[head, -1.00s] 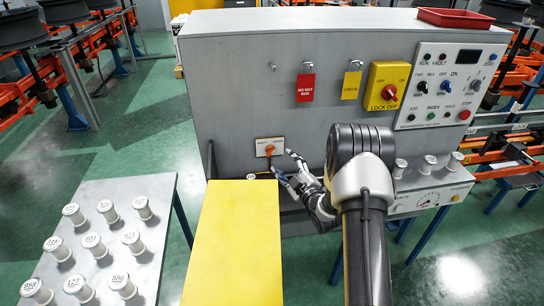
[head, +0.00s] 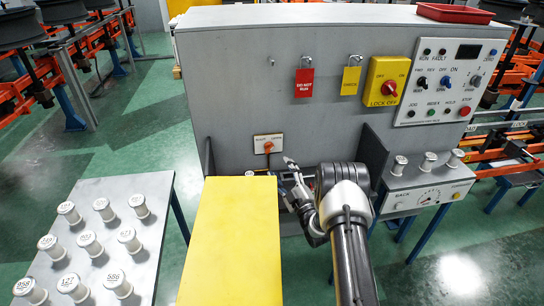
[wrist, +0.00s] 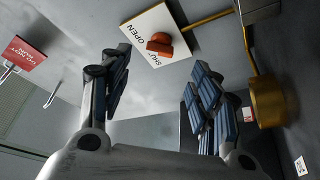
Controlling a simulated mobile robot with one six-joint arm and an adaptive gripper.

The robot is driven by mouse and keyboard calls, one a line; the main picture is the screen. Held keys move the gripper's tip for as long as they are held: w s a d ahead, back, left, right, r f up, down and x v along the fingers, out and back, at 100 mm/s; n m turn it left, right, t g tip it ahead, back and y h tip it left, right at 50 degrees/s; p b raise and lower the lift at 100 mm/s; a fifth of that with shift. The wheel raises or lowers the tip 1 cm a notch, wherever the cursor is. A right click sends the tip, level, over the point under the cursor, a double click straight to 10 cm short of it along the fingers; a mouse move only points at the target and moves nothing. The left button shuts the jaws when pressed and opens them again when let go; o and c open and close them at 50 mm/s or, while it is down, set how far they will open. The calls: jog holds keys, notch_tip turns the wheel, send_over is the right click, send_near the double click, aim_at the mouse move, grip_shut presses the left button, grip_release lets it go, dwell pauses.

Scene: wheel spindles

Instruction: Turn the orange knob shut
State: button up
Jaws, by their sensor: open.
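The orange knob (head: 268,147) sits on a small white plate low on the grey cabinet front. In the wrist view, the knob (wrist: 160,45) shows on its plate, which carries the words OPEN and SHUT. I cannot tell for sure which word the knob points to. My gripper (head: 286,176) is open and empty, below and right of the knob in the head view. In the wrist view, the fingers of my gripper (wrist: 160,75) stand apart, with the knob beyond the gap between them. They look clear of the knob.
A yellow-topped bench (head: 232,235) stands in front of the knob, close to my gripper. A brass-coloured cylinder with a pipe (wrist: 268,102) is right of the knob in the wrist view. Red and yellow tags (head: 305,83) hang above. A table of white spools (head: 150,184) stands left.

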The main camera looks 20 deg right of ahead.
aim_at(269, 148)
jog(key=b+x, duration=0.2)
jog(key=x, duration=0.6)
jog(key=shift+w+r, duration=0.1)
jog(key=shift+w, duration=0.3)
jog(key=shift+c, duration=0.4)
jog(key=c, duration=1)
